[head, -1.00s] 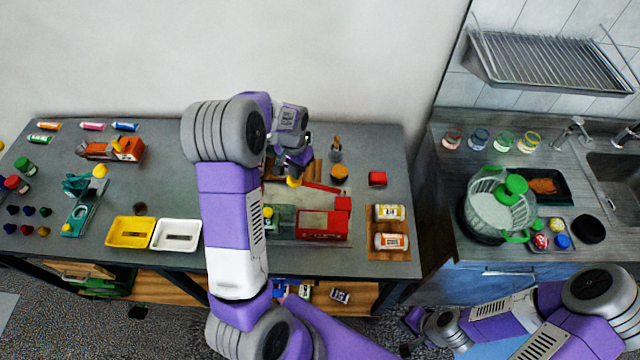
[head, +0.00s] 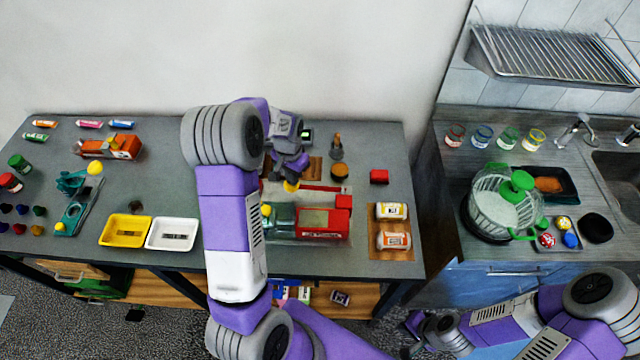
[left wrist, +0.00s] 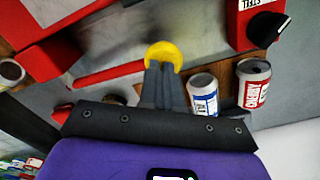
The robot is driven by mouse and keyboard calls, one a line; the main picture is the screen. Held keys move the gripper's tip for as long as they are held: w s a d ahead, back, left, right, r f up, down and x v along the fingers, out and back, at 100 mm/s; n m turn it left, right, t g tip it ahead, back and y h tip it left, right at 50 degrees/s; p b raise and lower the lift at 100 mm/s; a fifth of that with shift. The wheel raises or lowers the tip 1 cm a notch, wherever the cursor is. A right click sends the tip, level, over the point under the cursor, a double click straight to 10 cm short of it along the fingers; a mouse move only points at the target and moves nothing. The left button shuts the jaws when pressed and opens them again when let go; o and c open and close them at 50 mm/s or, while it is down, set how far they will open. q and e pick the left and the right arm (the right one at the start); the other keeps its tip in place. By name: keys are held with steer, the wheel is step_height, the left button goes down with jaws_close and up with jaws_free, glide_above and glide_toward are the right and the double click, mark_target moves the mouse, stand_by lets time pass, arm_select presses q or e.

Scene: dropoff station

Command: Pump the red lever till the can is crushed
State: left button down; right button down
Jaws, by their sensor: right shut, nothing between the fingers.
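The red lever (head: 325,188) lies nearly level along the back of the red and green crusher (head: 325,237), with a yellow knob (head: 291,186) at its left end. My left gripper (head: 291,178) is at that knob. In the left wrist view its two dark fingers (left wrist: 164,66) are close together, their tips overlapping the yellow knob (left wrist: 163,52); the red bar (left wrist: 110,73) runs off to the left. I cannot make out a can inside the crusher. My right gripper (head: 425,328) is low, in front of the counter, away from the crusher.
Two cans lie on a brown board (head: 377,256) right of the crusher. Beyond my fingers are a blue-white can (left wrist: 203,95) and a red can (left wrist: 253,84). Yellow (head: 127,243) and white (head: 172,248) trays sit left.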

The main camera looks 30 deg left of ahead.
arm_select(q)
steer(key=shift+d+f, duration=0.1)
steer(key=shift+f, duration=0.55)
steer(key=shift+d+f+b, duration=0.1)
steer(key=shift+f+b, duration=0.9)
steer(key=shift+f, duration=0.1)
steer(key=r+p, duration=0.4)
steer(key=r, duration=0.1)
steer(key=r+p, duration=0.2)
steer(key=r, duration=0.1)
steer(key=shift+w+d, duration=0.3)
steer(key=shift+w, duration=0.05)
steer(key=shift+f, duration=0.2)
